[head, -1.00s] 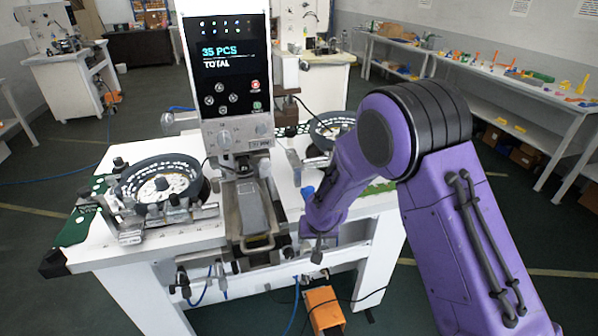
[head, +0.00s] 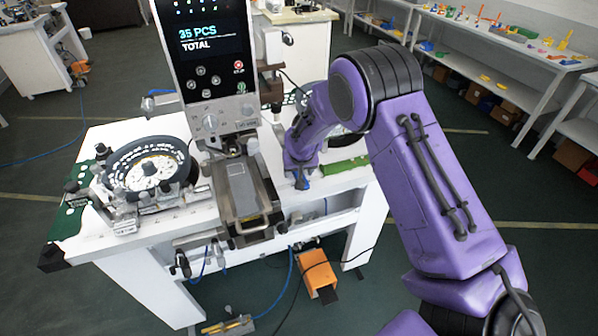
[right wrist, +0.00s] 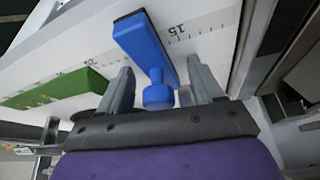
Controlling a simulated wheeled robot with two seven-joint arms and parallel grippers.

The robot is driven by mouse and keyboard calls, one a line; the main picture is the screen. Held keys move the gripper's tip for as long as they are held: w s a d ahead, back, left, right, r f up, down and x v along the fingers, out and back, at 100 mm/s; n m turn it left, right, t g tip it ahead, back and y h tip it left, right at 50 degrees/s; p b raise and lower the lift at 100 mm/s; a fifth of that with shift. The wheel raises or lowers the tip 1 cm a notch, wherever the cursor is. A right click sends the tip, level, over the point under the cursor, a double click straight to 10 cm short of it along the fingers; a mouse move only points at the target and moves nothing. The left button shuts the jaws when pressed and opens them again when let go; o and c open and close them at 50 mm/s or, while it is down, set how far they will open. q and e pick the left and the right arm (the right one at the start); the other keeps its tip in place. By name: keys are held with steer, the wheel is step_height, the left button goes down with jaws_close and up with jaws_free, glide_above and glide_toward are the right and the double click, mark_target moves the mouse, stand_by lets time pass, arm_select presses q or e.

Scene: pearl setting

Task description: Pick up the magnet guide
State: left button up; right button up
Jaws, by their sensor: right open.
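The magnet guide is a blue block with a round blue knob (right wrist: 155,55). In the right wrist view it lies on the white, ruler-marked surface. My right gripper (right wrist: 162,84) is open, with one finger on each side of the knob and a gap showing around it. In the head view only a small bit of blue (head: 303,184) shows below my purple right wrist, at the table's right part. My fingers are mostly hidden there. My left gripper is not in view.
A green block (right wrist: 55,90) lies left of the guide. The machine (head: 212,80) with its metal slide (head: 243,190) stands left of my right arm. A round feeder bowl (head: 150,168) sits at the table's left. An orange pedal (head: 318,275) is on the floor.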

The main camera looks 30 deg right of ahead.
steer(key=shift+s+r, duration=0.1)
steer(key=c, duration=1.1)
steer(key=shift+c, duration=0.2)
